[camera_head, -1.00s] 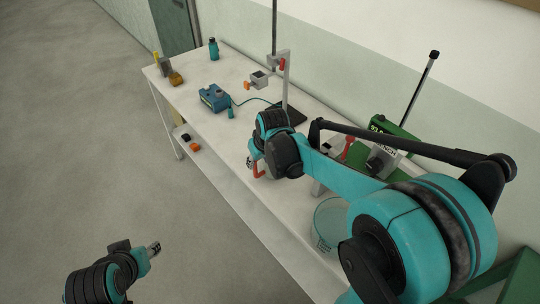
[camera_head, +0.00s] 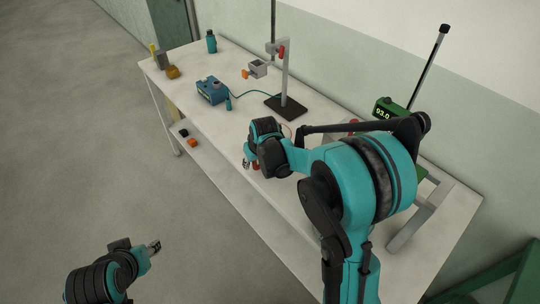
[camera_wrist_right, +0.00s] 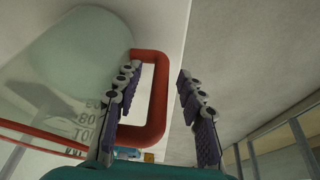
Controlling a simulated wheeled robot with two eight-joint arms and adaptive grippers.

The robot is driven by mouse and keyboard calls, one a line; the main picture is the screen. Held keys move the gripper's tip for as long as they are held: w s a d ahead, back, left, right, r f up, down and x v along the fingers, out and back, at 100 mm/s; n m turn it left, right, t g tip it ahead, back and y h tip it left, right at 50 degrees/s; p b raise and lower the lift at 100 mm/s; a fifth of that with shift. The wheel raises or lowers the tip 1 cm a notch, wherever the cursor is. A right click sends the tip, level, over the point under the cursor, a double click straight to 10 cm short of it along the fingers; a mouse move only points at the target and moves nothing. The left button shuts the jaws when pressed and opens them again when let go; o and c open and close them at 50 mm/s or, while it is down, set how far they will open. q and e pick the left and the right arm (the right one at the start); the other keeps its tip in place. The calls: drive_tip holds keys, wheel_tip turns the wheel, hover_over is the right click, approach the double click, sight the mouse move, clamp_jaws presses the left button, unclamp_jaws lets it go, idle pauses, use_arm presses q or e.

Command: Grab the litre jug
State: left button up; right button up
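The litre jug (camera_wrist_right: 75,60) is clear, with dark printed graduation marks, and fills the left of the right wrist view. Its red loop handle (camera_wrist_right: 158,95) faces my gripper. My right gripper (camera_wrist_right: 157,72) is open, with one finger inside the handle loop and the other outside it, so the handle bar stands between them. I see no clear grip on it. In the head view my right gripper (camera_head: 248,163) is over the bench's front edge, and my arm hides most of the jug. My left gripper (camera_head: 154,247) is off the bench at lower left, too small to read.
The white bench (camera_head: 235,65) carries a blue device (camera_head: 212,91), a clamp stand (camera_head: 287,80), a teal bottle (camera_head: 211,42) and a green unit with a lit display (camera_head: 384,110). Small orange and black items (camera_head: 192,142) lie on the lower shelf. Floor at left is clear.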

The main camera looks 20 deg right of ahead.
drive_tip(key=shift+r, duration=0.1)
clamp_jaws()
drive_tip(key=shift+r, duration=0.15)
